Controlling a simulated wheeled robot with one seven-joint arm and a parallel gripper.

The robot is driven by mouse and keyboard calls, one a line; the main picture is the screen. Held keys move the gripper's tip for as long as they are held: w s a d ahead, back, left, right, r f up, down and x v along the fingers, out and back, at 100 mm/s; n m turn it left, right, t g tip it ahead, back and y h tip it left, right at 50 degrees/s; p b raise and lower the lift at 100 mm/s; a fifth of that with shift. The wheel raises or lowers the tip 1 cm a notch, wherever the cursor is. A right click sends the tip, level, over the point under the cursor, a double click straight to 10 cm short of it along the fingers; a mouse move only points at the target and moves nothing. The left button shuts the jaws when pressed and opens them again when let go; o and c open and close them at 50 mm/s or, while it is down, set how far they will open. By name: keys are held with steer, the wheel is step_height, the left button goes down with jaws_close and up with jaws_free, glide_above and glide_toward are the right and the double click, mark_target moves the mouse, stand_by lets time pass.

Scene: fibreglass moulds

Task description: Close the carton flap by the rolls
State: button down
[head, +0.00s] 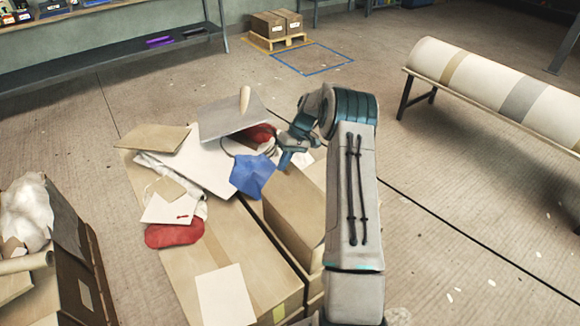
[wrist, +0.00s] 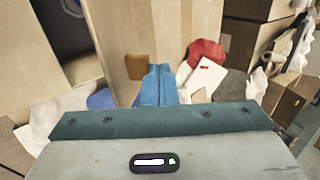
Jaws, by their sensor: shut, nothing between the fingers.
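My gripper (head: 284,160) is shut and empty, at the right side of a heap on the cartons in the head view. In the wrist view its blue fingers (wrist: 158,86) are together, in front of a tall tan cardboard face. I cannot tell whether they touch it. A raised grey-tan panel (head: 222,118), perhaps a carton flap, stands tilted at the back of the heap, with a short cardboard roll (head: 245,99) at its edge. Another tan flap-like panel (head: 152,138) lies left of it. I cannot tell which one the task names. My arm hides part of the right carton.
Closed cartons (head: 195,262) carry white sheets, a blue cloth (head: 252,176) and a red cloth (head: 174,235). An open carton (head: 72,240) stands at left with a tube (head: 25,262). A large wrapped roll (head: 490,85) lies on a bench at right.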

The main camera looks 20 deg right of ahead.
mark_target(298, 169)
steer(key=shift+y, duration=0.6)
steer(key=d+f+b, duration=0.3)
steer(key=w+d+f+b, duration=0.1)
steer(key=d+f+b, duration=0.1)
steer(key=f+b, duration=0.1)
steer(key=shift+w+d+f, duration=0.15)
steer(key=shift+d, duration=0.25)
steer(key=f+b, duration=0.1)
steer(key=d+f+b, duration=0.1)
steer(key=shift+w+d+f, duration=0.1)
steer(key=shift+d+f, duration=0.1)
steer(key=shift+f, duration=0.2)
steer(key=shift+f, duration=0.15)
steer(key=shift+d, duration=0.1)
steer(key=v, duration=0.8)
steer(key=shift+a, duration=0.25)
